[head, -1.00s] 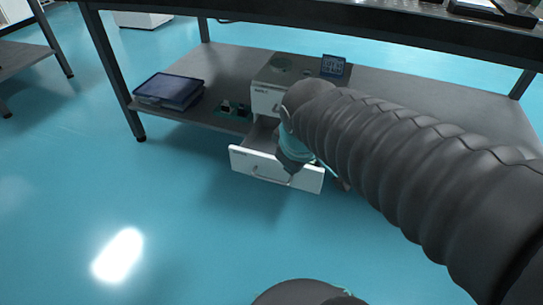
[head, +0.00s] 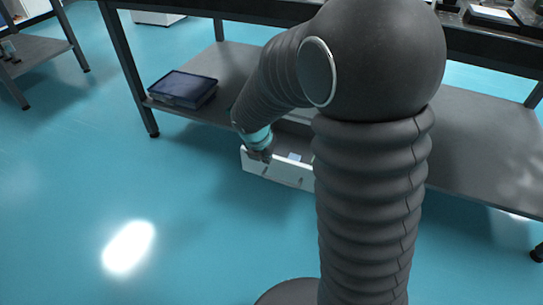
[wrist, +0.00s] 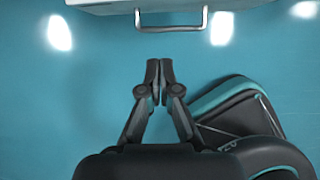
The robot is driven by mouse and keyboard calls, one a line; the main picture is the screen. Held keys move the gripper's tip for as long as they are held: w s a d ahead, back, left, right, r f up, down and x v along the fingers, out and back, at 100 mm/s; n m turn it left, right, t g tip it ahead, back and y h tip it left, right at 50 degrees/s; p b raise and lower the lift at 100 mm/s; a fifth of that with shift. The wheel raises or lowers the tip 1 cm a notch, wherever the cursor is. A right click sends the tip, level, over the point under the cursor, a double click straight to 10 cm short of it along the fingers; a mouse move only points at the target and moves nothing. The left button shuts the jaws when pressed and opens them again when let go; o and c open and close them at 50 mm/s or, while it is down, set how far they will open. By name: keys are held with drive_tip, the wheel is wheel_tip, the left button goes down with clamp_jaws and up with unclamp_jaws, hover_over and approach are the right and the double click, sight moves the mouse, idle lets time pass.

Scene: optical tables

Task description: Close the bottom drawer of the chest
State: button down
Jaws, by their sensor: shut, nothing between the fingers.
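The white bottom drawer (head: 285,174) of the chest stands pulled out below the lower shelf in the head view. Most of the chest is hidden behind my arm. In the wrist view, the drawer's pale edge (wrist: 100,5) runs along the top, with its grey bar handle (wrist: 172,28) in front. My gripper (wrist: 159,66) is shut and empty, its fingertips pointing at the handle with a gap between them in the picture. In the head view, my gripper (head: 262,158) is by the left part of the drawer front; I cannot tell there whether it touches.
A dark blue flat-topped box (head: 183,88) lies on the left of the lower shelf (head: 470,150). A table leg (head: 130,75) stands at the left. A small pale item (head: 294,157) shows at the drawer. The blue floor in front is clear.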

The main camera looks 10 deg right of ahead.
drive_tip(key=b, duration=0.3)
approach(278, 167)
wheel_tip(278, 167, down, 4)
drive_tip(key=s+a, duration=0.1)
drive_tip(key=s, duration=0.1)
drive_tip(key=shift+w+d+r+p, duration=0.1)
drive_tip(key=shift+w+d+p, duration=0.1)
drive_tip(key=shift+w+d, duration=0.5)
drive_tip(key=shift+w+d+r+p, duration=0.1)
drive_tip(key=shift+w+d+p, duration=0.2)
drive_tip(key=shift+w, duration=0.6)
